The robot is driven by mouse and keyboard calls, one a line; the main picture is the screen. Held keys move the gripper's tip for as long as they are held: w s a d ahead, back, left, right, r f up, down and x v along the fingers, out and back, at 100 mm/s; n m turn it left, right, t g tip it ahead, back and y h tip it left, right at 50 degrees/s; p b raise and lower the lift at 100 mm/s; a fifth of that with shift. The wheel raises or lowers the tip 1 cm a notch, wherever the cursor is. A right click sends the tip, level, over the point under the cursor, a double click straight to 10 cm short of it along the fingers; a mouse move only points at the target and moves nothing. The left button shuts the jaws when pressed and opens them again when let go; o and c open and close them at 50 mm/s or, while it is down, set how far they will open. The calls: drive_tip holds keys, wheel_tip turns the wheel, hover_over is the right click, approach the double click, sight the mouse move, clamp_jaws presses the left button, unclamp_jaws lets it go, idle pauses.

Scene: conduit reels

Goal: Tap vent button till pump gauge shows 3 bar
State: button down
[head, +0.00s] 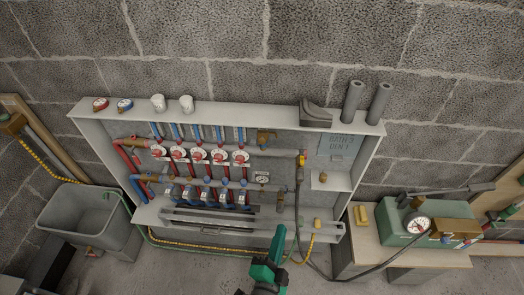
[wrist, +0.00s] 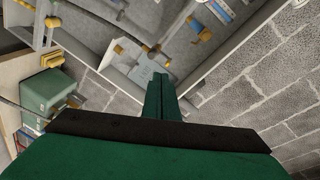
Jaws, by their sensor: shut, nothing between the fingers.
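The green test pump (head: 392,222) stands on a bench at the right. Its round white gauge (head: 417,224) is on the front; the needle and figures are too small to read. A brass block (head: 446,227) with blue and red parts sits right of the gauge. I cannot make out a vent button for certain. My green gripper (head: 278,238) is at the bottom centre, left of the pump and well apart from it. In the wrist view my gripper's fingers (wrist: 160,92) are together and empty, and the pump (wrist: 46,92) shows at the left.
An open manifold cabinet (head: 366,155) with pipes, red-capped valves and a small gauge (head: 262,178) fills the middle. A dark hose (head: 299,215) hangs from it and runs towards the pump. A yellow block (head: 361,216) lies on the bench (head: 352,255). A grey tub (head: 88,228) stands left.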

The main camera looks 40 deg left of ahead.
sight(261, 142)
drive_tip(key=w+a+r+m+y, duration=0.1)
drive_tip(key=w+a+r+m, duration=0.1)
drive_tip(key=a, duration=0.5)
drive_tip(key=w+a+r+m+y, duration=0.2)
drive_tip(key=w+a+r, duration=0.2)
drive_tip(key=a, duration=0.2)
drive_tip(key=shift+w+a+r, duration=0.25)
drive_tip(key=shift+w+a, duration=0.1)
drive_tip(key=shift+w, duration=0.05)
drive_tip(key=shift+w, duration=0.1)
drive_tip(key=x, duration=1.4)
drive_tip(key=shift+a+f, duration=0.1)
drive_tip(key=shift+a, duration=0.05)
drive_tip(key=shift+x, duration=0.8)
drive_tip(key=shift+a+g+y, duration=0.2)
drive_tip(key=shift+g+y, duration=0.1)
